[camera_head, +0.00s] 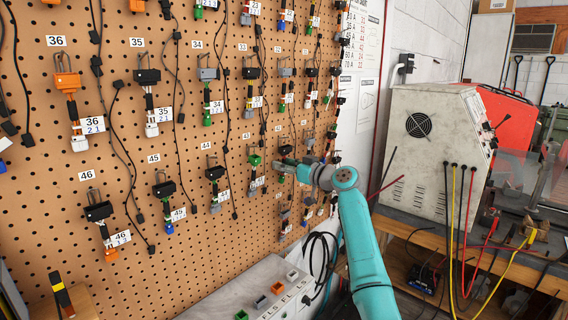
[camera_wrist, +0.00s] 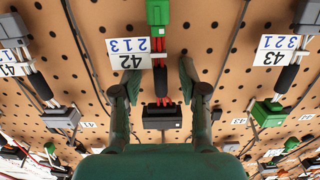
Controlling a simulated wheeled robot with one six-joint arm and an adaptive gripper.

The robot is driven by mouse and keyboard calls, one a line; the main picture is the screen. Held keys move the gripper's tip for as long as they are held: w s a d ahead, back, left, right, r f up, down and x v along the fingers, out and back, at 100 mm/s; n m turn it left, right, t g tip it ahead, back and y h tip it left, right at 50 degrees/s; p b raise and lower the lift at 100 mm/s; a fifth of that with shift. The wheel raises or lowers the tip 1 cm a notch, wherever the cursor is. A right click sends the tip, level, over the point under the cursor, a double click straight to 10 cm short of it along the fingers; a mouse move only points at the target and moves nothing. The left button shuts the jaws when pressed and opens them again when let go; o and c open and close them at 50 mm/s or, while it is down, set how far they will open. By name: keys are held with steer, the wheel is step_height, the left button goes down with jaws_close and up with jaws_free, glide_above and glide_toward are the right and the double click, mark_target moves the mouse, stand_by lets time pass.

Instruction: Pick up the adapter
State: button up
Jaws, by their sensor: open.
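In the wrist view, an adapter hangs on the pegboard straight ahead. It has a green plug (camera_wrist: 158,14), a white tag reading 42 and 213 (camera_wrist: 128,54), a black sleeve, thin red wires and a black connector block (camera_wrist: 162,116). My gripper (camera_wrist: 158,76) is open, with one finger on each side of this adapter's sleeve and wires. I cannot tell whether either finger touches it. In the head view, my gripper (camera_head: 284,167) is close to the board and hides part of what hangs behind it.
The pegboard (camera_head: 180,95) carries rows of similar tagged adapters and dangling black cables. A green-bodied adapter (camera_wrist: 268,112) with tag 43 hangs at right in the wrist view. A white cabinet (camera_head: 425,140) stands right of my arm, and a low bench (camera_head: 240,295) lies below.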

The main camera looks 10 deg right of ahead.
jaws_close()
steer(key=shift+r, duration=0.25)
